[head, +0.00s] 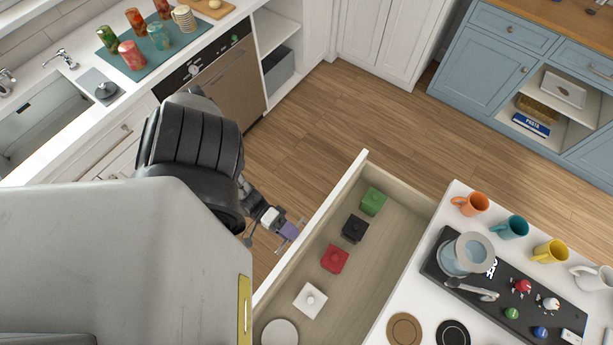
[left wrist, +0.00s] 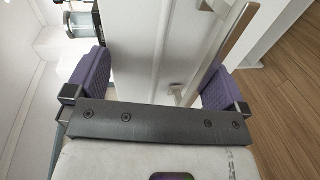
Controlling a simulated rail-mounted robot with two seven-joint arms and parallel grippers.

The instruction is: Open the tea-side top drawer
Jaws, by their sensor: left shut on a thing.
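The top drawer under the counter with the mugs stands well open in the head view, with its pale wooden inside (head: 378,258) showing. My left gripper (head: 291,232) is at the outer side of the drawer's white front. In the left wrist view, the purple fingers of my left gripper (left wrist: 155,85) stand on either side of the white drawer front (left wrist: 138,60) and its metal bar handle (left wrist: 222,50). It is shut on the drawer, with the handle close against the right-hand finger. The exact contact is hidden. My right gripper is not in view.
The drawer holds green (head: 373,201), black (head: 355,228), red (head: 334,259) and white (head: 310,299) square items. Several mugs, including an orange one (head: 470,203), and a dark tray (head: 440,267) stand on the counter. Wooden floor (head: 330,125) lies clear beyond the drawer.

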